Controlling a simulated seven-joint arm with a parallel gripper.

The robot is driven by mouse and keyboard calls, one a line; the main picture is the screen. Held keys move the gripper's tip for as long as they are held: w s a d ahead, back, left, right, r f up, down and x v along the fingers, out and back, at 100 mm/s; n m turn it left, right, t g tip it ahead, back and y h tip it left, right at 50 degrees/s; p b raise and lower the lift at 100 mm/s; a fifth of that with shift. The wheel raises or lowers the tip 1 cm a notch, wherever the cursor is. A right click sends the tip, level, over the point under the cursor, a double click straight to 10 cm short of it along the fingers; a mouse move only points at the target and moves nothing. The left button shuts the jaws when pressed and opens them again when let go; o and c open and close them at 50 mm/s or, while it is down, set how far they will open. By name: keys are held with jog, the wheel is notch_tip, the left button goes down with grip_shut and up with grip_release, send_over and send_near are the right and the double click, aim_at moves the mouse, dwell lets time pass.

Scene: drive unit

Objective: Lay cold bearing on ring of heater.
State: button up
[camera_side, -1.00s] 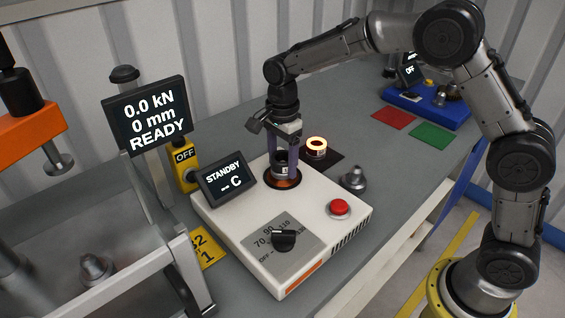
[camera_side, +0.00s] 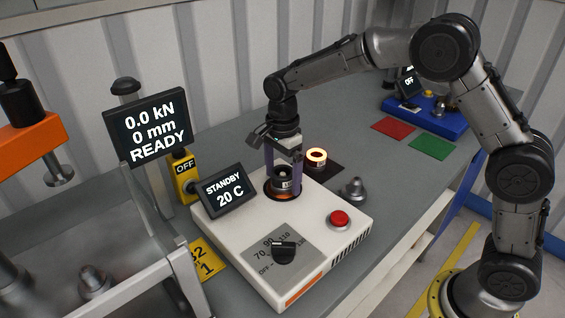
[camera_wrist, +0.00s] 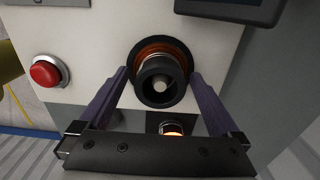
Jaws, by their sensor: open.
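The dark bearing (camera_side: 286,184) sits over the coppery ring of the heater (camera_wrist: 141,48), on top of the white heater box (camera_side: 312,252). The bearing also shows in the wrist view (camera_wrist: 161,82), close to centred on the ring. My gripper (camera_side: 284,177) is open, its two purple fingers down on either side of the bearing. In the wrist view, gaps show between the fingertips and the bearing. The heater's display (camera_side: 227,190) reads STANDBY 20 C.
The heater carries a red button (camera_side: 339,220) and a dial (camera_side: 283,250). A press display (camera_side: 147,122) stands at left.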

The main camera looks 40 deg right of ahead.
notch_tip(320, 180, up, 12)
dwell(0.4)
jog(key=s+d+r+n+t, duration=0.1)
jog(key=s+d+r+n, duration=0.15)
jog(key=s, duration=0.25)
jog(key=s+d+r+n+t, duration=0.1)
jog(key=s+n, duration=0.3)
jog(key=s, duration=0.2)
jog(key=s+d+r+n+t, duration=0.1)
jog(key=s+d+r+n, duration=0.15)
jog(key=s, duration=0.25)
jog(key=s+d+f+n+t, duration=0.1)
jog(key=s+f+n, duration=0.2)
jog(key=s, duration=0.3)
jog(key=s+d+f+n+t, duration=0.1)
jog(key=s+f+n, duration=0.2)
jog(key=s+n, duration=0.3)
jog(key=shift+s+t, duration=0.3)
jog(key=shift+s, duration=0.5)
